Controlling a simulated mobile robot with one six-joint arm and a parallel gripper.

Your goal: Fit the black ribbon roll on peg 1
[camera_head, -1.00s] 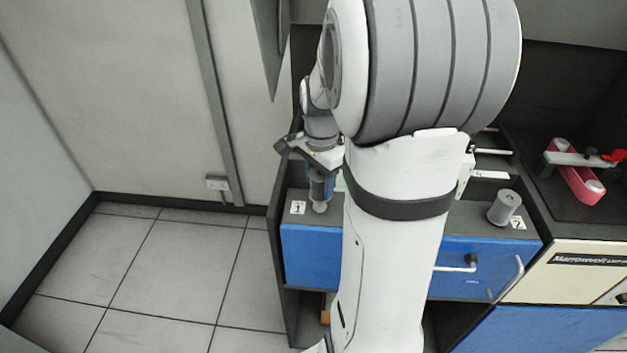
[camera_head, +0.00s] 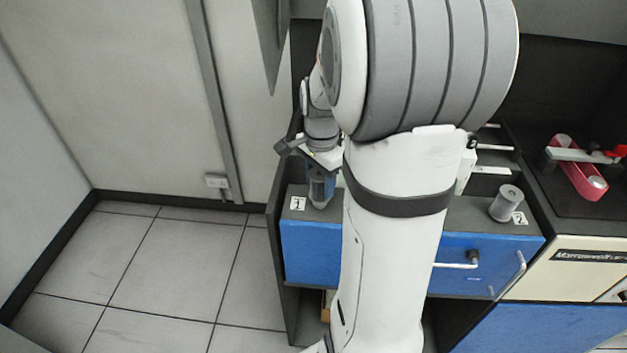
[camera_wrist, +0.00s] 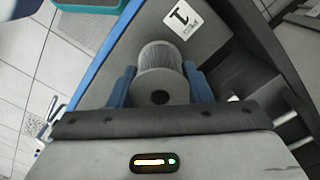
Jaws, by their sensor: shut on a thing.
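My gripper (camera_wrist: 162,86) has its blue fingers shut on a roll (camera_wrist: 160,60) with a ribbed grey side and a darker end face with a small central hole. It looks dark grey rather than clearly black. In the head view my gripper (camera_head: 321,188) is low over the left end of the shelf, just right of the label marked 1 (camera_head: 298,203). That label also shows in the wrist view (camera_wrist: 182,18), beyond the roll. Peg 1 itself is hidden, so I cannot tell whether the roll is around it or above it.
A grey roll (camera_head: 506,203) stands beside the label marked 2 (camera_head: 519,218). Blue drawer fronts (camera_head: 310,252) lie below the shelf. A red and white device (camera_head: 580,170) sits at the right. My arm covers the middle of the shelf.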

